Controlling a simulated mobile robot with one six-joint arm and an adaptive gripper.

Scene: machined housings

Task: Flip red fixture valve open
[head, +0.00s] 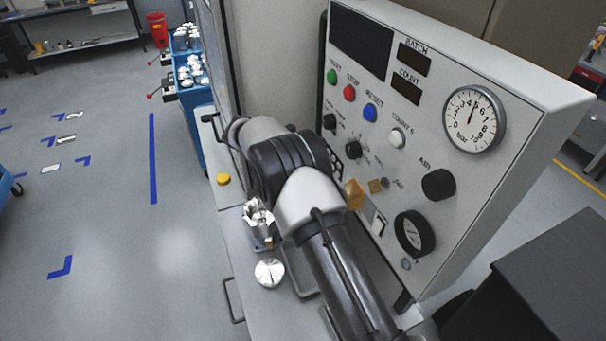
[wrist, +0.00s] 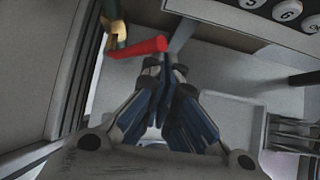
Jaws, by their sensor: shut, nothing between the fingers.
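The red valve lever (wrist: 142,48) shows in the wrist view, above and slightly left of my fingertips. It runs nearly level in the picture from a brass-coloured fitting (wrist: 117,32) at its left to a free end at its right. My gripper (wrist: 165,75) is shut and empty, its blue-padded fingers together just below the lever's free end. I cannot tell whether they touch it. In the head view my own arm hides the gripper, and I cannot make out the red valve there.
A grey control panel (head: 425,120) with buttons and gauges stands right of my arm. A silver machined part (head: 269,272) lies on the bench, near a holder of metal pieces (head: 259,222) and a yellow button (head: 223,179). In the wrist view a pale tray (wrist: 230,118) lies right of the fingers.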

